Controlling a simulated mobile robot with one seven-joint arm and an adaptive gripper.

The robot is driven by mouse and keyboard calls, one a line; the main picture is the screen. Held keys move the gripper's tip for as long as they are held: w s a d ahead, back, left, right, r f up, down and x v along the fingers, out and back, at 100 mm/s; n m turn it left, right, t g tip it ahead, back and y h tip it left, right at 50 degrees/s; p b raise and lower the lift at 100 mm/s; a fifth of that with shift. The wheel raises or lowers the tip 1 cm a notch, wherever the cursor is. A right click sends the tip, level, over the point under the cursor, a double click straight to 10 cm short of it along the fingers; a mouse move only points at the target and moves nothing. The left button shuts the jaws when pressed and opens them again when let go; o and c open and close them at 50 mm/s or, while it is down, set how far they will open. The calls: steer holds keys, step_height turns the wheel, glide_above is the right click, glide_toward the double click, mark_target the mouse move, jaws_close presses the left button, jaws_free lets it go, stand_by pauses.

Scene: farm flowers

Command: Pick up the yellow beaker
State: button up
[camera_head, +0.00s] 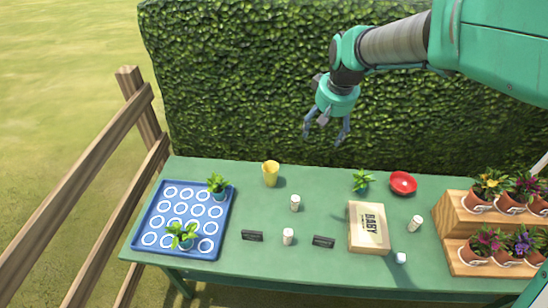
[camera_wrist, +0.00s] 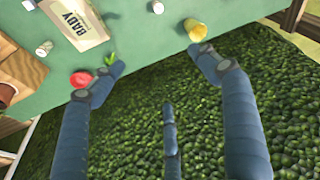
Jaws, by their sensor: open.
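The yellow beaker (camera_head: 271,174) stands upright near the back edge of the green table (camera_head: 320,188) in the head view, left of the table's middle. It also shows in the wrist view as the yellow beaker (camera_wrist: 196,31) near the top, just beyond the right finger. My gripper (camera_head: 327,128) is open and empty, above and behind the table's back edge, in front of the hedge. It is to the right of the beaker and apart from it. In the wrist view my gripper (camera_wrist: 160,75) has its fingers spread wide with nothing between them.
A blue tray (camera_head: 226,226) with potted plants is at the left. A wooden flower stand (camera_head: 456,222) is at the far right.

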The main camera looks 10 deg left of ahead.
steer(key=w+a+f+n+g, duration=0.1)
steer(key=w+a+f, duration=0.4)
steer(key=w+f, duration=0.15)
steer(key=w+a+f+n, duration=0.1)
steer(key=w+a+f, duration=0.35)
steer(key=f, duration=0.35)
steer(key=n+b, duration=0.1)
glide_toward(271, 169)
step_height(271, 169, up, 2)
steer(key=s, duration=0.2)
steer(key=shift+w+f+g, duration=0.1)
steer(key=shift+g, duration=0.3)
steer(key=shift+w+a+f+b, duration=0.15)
steer(key=shift+f+b, duration=0.15)
steer(key=shift+f, duration=1.1)
steer(key=shift+w+a+f+b, duration=0.1)
steer(key=shift+w+f+b, duration=0.15)
steer(key=shift+f, duration=1.2)
steer(key=shift+w+a+f+b, duration=0.1)
steer(key=shift+f+b, duration=0.25)
steer(key=shift+f, duration=1.05)
steer(key=shift+w+a+f+b, duration=0.1)
steer(key=shift+f+b, duration=0.3)
steer(key=shift+f, duration=0.85)
steer(key=shift+w+a+f+b, duration=0.15)
steer(key=shift+f+b, duration=0.2)
steer(key=shift+f, duration=0.95)
